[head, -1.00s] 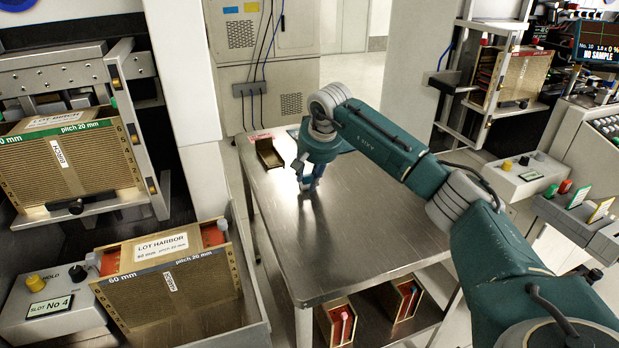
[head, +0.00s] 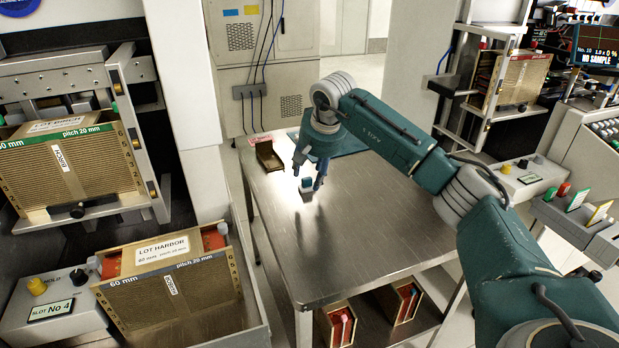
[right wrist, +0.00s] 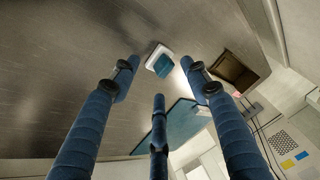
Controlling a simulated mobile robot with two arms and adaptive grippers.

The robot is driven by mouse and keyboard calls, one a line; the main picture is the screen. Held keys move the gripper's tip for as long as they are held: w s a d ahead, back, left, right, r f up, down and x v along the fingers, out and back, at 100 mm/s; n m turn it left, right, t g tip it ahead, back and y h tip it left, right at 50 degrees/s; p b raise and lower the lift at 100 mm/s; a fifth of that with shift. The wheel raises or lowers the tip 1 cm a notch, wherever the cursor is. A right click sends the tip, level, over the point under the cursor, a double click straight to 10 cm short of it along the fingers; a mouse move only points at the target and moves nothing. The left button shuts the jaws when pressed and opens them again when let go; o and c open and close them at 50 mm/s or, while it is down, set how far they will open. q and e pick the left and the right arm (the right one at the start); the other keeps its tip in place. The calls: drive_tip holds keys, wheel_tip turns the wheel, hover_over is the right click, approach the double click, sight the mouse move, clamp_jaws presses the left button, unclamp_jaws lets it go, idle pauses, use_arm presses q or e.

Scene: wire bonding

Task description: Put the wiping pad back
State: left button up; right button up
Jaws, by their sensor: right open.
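The wiping pad (head: 306,186) is a small block with a blue face and a pale body. It lies on the steel table, and it also shows in the right wrist view (right wrist: 160,62). My right gripper (head: 308,176) is over it with the fingers spread. In the right wrist view the three blue fingers (right wrist: 160,88) are apart, with nothing between them, and the pad is clear of them. My left gripper is not in view.
A small brown open tray (head: 268,155) stands at the table's far left corner. A blue mat (head: 352,146) lies at the far edge, partly behind my arm. The middle and front of the steel table (head: 350,235) are bare. A lot box (head: 170,290) stands left of the table.

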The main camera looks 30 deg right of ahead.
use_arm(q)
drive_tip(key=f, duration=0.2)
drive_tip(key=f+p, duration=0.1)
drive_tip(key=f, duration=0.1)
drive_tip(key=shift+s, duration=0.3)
use_arm(e)
drive_tip(key=v, duration=0.8)
drive_tip(key=shift+r, duration=0.25)
